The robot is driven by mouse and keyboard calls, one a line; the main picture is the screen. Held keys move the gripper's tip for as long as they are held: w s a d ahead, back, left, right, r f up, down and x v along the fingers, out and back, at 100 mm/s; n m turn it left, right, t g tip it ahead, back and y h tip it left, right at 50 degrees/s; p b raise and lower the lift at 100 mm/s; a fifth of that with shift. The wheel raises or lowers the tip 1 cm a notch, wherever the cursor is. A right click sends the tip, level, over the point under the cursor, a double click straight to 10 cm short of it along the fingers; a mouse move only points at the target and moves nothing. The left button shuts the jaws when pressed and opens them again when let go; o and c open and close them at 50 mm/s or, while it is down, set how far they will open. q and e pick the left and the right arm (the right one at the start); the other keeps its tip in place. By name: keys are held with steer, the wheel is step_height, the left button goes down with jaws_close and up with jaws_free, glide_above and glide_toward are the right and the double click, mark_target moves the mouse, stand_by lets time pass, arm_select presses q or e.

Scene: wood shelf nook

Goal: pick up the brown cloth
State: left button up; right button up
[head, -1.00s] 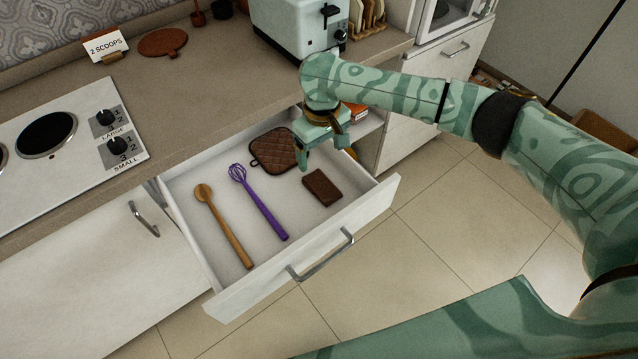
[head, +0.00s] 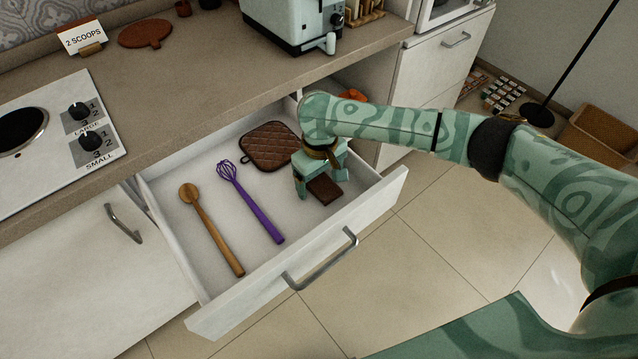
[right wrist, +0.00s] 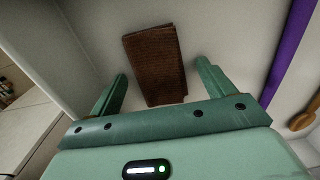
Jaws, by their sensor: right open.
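The brown cloth (head: 325,189) is a small folded dark rectangle lying flat in the open drawer, near its right front corner. In the right wrist view the cloth (right wrist: 155,62) lies ahead of and partly between the fingers. My right gripper (head: 320,184) is open and empty, low in the drawer right at the cloth, and hides part of it in the head view. In the right wrist view the fingers of the gripper (right wrist: 160,80) stand apart, one on each side of the cloth's near end. My left gripper is not in view.
The drawer (head: 300,262) also holds a quilted brown pot holder (head: 268,146), a purple whisk (head: 255,208) and a wooden spoon (head: 213,232). Its walls stand close to the cloth. The counter (head: 170,95) with a toaster (head: 290,22) is behind.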

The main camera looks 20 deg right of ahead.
mark_target(320, 181)
steer(key=c, duration=1.1)
